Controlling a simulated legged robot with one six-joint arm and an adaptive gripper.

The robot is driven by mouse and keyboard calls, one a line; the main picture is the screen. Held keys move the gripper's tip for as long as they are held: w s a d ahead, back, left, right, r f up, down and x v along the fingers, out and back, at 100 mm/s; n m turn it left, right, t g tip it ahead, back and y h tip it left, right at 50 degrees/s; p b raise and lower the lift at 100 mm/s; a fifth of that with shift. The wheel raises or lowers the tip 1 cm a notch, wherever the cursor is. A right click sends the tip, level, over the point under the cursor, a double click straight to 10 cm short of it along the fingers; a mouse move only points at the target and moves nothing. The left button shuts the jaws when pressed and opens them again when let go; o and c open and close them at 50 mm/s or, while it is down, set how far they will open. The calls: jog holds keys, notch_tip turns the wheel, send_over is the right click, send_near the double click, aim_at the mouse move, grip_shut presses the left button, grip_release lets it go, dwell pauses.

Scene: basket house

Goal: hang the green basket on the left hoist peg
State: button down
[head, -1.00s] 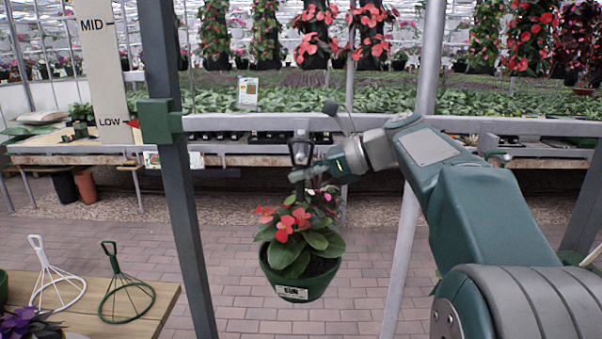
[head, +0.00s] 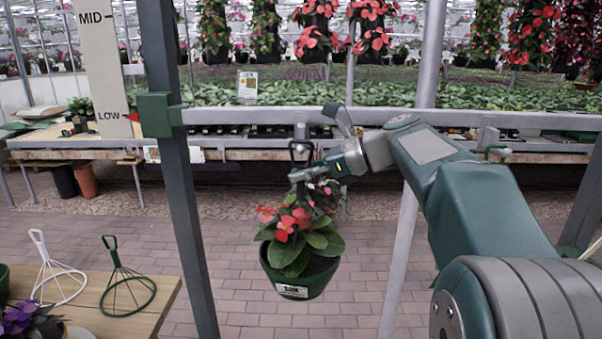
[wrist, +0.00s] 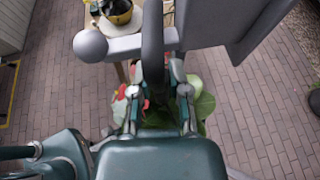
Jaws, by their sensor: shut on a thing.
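The green basket (head: 300,283) holds a plant with red flowers. It hangs roughly upright below my gripper (head: 318,172), which is shut on the dark handle (head: 301,147) of its hanger. The left hoist peg (head: 300,131) is grey and sits on the grey cross beam, directly above or behind the handle top in the head view. In the wrist view the peg (wrist: 121,46) has a ball end, and the dark handle (wrist: 152,45) crosses its stem between ball and beam. I cannot tell whether the handle bears on the peg. My gripper also shows there (wrist: 160,108), with leaves below.
The cross beam (head: 400,124) runs between uprights; a second peg (head: 487,138) is at its right. A dark post (head: 185,200) with a green slider (head: 158,115) stands left, its red pointer near LOW. Two wire hangers (head: 127,290) stand on a wooden table, lower left.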

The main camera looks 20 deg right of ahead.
jog(key=c, duration=0.6)
grip_release()
jog(key=shift+r, duration=0.1)
jog(key=shift+o, duration=0.3)
jog(key=shift+f, duration=0.2)
jog(key=v, duration=1.2)
jog(key=s+a+f+n+g+h, duration=0.2)
jog(key=s+a+f+n+h, duration=0.4)
jog(key=s+a+f+n, duration=0.35)
jog(key=s+a+f+n+t+h, duration=0.1)
jog(key=s+a+f+n+h, duration=0.1)
jog(key=s+f+n+h, duration=0.4)
jog(key=s+f+n, duration=0.5)
jog(key=f+n, duration=0.3)
jog(key=f, duration=0.1)
jog(key=shift+s+t, duration=0.2)
jog(key=shift+t, duration=0.1)
